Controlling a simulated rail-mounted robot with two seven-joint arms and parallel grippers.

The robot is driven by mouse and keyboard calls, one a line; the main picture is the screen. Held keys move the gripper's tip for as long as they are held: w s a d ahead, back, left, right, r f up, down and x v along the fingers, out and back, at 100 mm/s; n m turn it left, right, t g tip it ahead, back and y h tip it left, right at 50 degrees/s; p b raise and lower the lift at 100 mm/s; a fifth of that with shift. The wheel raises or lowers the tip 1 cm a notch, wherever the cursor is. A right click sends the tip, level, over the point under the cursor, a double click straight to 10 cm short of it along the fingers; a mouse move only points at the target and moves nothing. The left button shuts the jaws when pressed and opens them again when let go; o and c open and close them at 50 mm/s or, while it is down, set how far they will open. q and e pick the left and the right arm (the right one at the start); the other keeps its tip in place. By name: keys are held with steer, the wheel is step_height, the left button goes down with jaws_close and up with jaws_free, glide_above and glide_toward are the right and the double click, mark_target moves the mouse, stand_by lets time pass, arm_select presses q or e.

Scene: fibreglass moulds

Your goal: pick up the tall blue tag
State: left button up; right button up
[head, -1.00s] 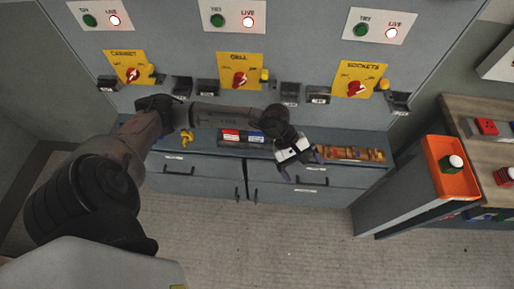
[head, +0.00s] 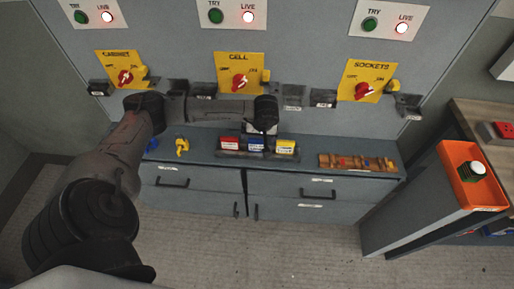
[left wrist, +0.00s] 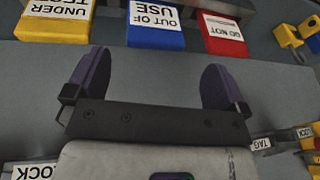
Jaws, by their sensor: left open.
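The blue tag (head: 256,146) stands in a dark rack on the grey counter, between a red tag (head: 229,143) and a yellow tag (head: 286,147). In the left wrist view the blue tag (left wrist: 155,25) appears upside down, labelled "OUT OF USE". My left gripper (left wrist: 155,75) is open and empty there, its two dark fingers spread to either side of the blue tag's line. The tag shows just beyond the fingers, apart from them. In the head view the left gripper (head: 262,129) is just above the rack, its fingers mostly hidden. The right gripper is not in view.
Yellow switch plates with red knobs (head: 239,82) and small black holders are on the panel behind the rack. A yellow lock (head: 182,146) sits left on the counter, a wooden tray (head: 357,162) right. An orange tray (head: 472,180) is on the right-hand bench.

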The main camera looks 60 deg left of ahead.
mark_target(258, 140)
arm_select(q)
steer(key=shift+w+b+x, duration=0.1)
steer(key=shift+b+x, duration=0.25)
steer(key=shift+x, duration=1.3)
steer(key=shift+w+b+x, duration=0.15)
steer(key=shift+b+x, duration=0.2)
steer(key=shift+x, duration=1.25)
steer(key=c, duration=0.8)
